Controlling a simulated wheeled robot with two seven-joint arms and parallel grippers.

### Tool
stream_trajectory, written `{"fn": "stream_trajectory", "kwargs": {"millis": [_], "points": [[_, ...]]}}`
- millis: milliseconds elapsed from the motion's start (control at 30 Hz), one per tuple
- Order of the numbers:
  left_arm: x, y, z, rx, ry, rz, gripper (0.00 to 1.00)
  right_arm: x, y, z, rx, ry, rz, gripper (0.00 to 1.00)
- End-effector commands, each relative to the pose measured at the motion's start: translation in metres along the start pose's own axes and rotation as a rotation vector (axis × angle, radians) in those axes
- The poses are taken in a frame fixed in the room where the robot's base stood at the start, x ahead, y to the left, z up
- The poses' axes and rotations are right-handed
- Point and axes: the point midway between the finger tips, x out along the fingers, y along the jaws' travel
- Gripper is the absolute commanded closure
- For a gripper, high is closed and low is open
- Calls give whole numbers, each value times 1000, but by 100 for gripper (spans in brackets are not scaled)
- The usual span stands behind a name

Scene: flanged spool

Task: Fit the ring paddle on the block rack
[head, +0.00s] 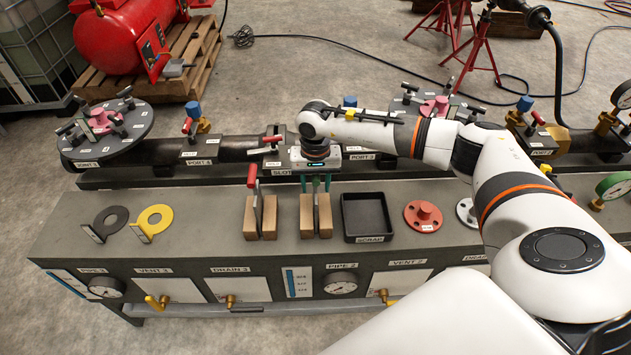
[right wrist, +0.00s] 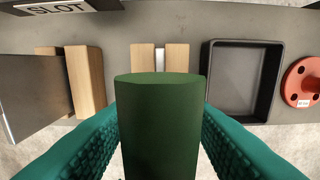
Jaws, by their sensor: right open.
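The block rack shows as two pairs of upright wooden blocks on the grey bench. The left pair (head: 250,220) has a dark grey plate with a red handle (head: 252,174) standing in it; this plate (right wrist: 32,100) shows at left in the right wrist view. The right pair (head: 325,215) is below my right gripper (head: 315,184). A green upright handle (right wrist: 160,125) stands between its open teal fingers, apparently the paddle's; the plate below is mostly hidden, so I cannot see a ring. My left gripper is not in view.
A black scrap tray (head: 367,238) sits right of the blocks, then a red flanged disc (head: 424,215). Flat black (head: 112,218) and yellow (head: 160,211) rings lie at left. The pipe (head: 232,149) runs behind; bench space between rings and blocks is clear.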

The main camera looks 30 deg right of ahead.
Motion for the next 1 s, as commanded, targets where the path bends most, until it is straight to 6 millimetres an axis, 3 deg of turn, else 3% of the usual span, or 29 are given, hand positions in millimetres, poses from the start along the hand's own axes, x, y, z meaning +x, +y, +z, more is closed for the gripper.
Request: {"fn": "stream_trajectory", "kwargs": {"millis": [167, 500, 700, 1000], "points": [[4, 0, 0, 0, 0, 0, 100, -11, 1, 1, 0, -3, 3, 57], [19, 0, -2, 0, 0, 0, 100, -80, 1, 1, 0, -6, 5, 57], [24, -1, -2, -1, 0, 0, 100, -111, 0, 1, 0, -4, 2, 57], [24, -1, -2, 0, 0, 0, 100, -121, 0, 0, 0, -1, 1, 57]]}}
